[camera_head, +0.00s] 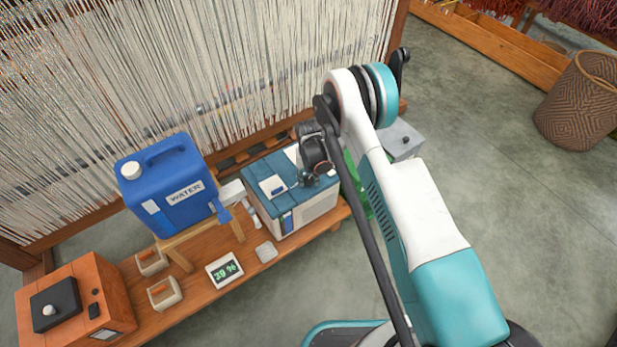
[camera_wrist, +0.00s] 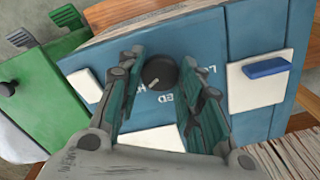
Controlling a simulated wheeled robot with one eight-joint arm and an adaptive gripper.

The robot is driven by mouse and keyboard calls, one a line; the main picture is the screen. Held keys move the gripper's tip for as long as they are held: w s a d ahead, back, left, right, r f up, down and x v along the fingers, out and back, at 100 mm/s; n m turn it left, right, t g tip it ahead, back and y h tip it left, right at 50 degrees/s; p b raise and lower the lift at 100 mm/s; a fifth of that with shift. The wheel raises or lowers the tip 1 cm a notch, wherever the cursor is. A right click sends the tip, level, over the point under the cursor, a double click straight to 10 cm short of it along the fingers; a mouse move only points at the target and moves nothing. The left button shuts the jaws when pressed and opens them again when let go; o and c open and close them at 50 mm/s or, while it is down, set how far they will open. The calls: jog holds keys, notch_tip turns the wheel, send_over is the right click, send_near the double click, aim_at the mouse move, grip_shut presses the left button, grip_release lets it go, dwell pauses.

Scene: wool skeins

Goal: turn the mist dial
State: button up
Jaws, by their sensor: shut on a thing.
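The mist dial (camera_wrist: 160,74) is a small dark round knob with a pale pointer mark on the blue panel of a box (camera_wrist: 222,35). My gripper (camera_wrist: 163,64) has its green-grey fingers on either side of the dial and is shut on it. In the head view my gripper (camera_head: 307,179) is over the blue top of the blue and white box (camera_head: 300,218) on the wooden bench. The dial cannot be made out there. Lettering beside the dial is partly hidden by a finger.
A blue water can (camera_head: 172,190) stands on a small wooden stand left of the box. A display reading 39 % (camera_head: 224,270) lies on the bench (camera_head: 200,308). A green container (camera_wrist: 45,100) stands beside the box. Loom threads (camera_head: 180,70) hang behind.

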aim_at(309, 179)
dwell(0.4)
jog(key=o, duration=1.1)
jog(key=shift+c, duration=0.2)
notch_tip(309, 179, up, 12)
